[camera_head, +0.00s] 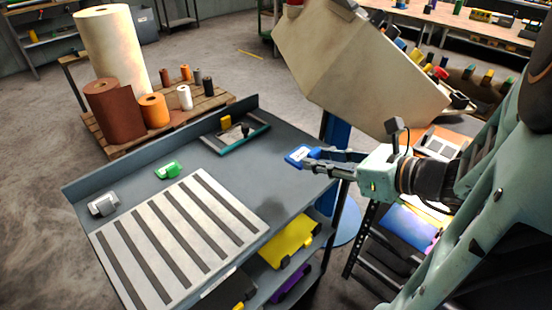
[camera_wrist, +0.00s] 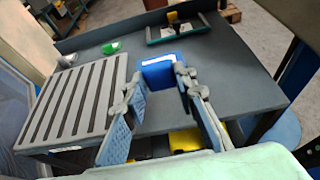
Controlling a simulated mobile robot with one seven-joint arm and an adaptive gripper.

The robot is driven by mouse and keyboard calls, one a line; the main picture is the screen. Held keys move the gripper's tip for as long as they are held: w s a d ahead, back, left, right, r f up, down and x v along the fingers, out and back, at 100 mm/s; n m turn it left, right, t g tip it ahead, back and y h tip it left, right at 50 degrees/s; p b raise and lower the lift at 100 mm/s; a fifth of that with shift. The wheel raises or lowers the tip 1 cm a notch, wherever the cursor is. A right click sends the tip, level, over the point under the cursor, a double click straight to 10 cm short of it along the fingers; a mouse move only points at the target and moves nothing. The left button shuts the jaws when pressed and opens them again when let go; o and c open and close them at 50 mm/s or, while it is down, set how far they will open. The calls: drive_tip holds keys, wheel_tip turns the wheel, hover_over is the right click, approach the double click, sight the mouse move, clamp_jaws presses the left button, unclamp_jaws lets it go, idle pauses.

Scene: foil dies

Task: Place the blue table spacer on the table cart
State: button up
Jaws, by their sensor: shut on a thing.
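The blue table spacer (camera_head: 300,155) is a small block with a pale label on top. It also shows in the wrist view (camera_wrist: 163,68), between the fingertips. My gripper (camera_head: 314,160) is shut on it, reaching in from the right; its fingers also show in the wrist view (camera_wrist: 158,84). The spacer is over the right part of the grey table cart's (camera_head: 245,165) top, which the wrist view also shows (camera_wrist: 235,88). I cannot tell whether its underside touches the surface. The fingers hide part of its sides.
A slotted grey plate (camera_head: 180,240), a green block (camera_head: 168,169), a grey block (camera_head: 103,204) and a teal-edged tray (camera_head: 235,138) are on the cart top. Bare surface lies between plate and tray. Yellow items (camera_head: 290,240) are on the lower shelf. A tilted beige panel (camera_head: 365,65) stands behind my gripper.

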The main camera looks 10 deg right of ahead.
drive_tip(key=shift+w+a+f+p, duration=0.1)
drive_tip(key=shift+w+p, duration=0.2)
drive_tip(key=shift+p, duration=0.05)
drive_tip(key=b, duration=0.8)
hover_over(292, 172)
drive_tip(key=f, duration=0.9)
drive_tip(key=shift+s, duration=0.4)
drive_tip(key=f+b, duration=0.2)
drive_tip(key=f, duration=0.1)
drive_tip(key=shift+w+f, duration=0.1)
drive_tip(key=shift+w, duration=0.3)
drive_tip(key=shift+f+b, duration=0.3)
drive_tip(key=shift+f, duration=0.2)
drive_tip(key=o, duration=1.2)
drive_tip(key=shift+c, duration=0.2)
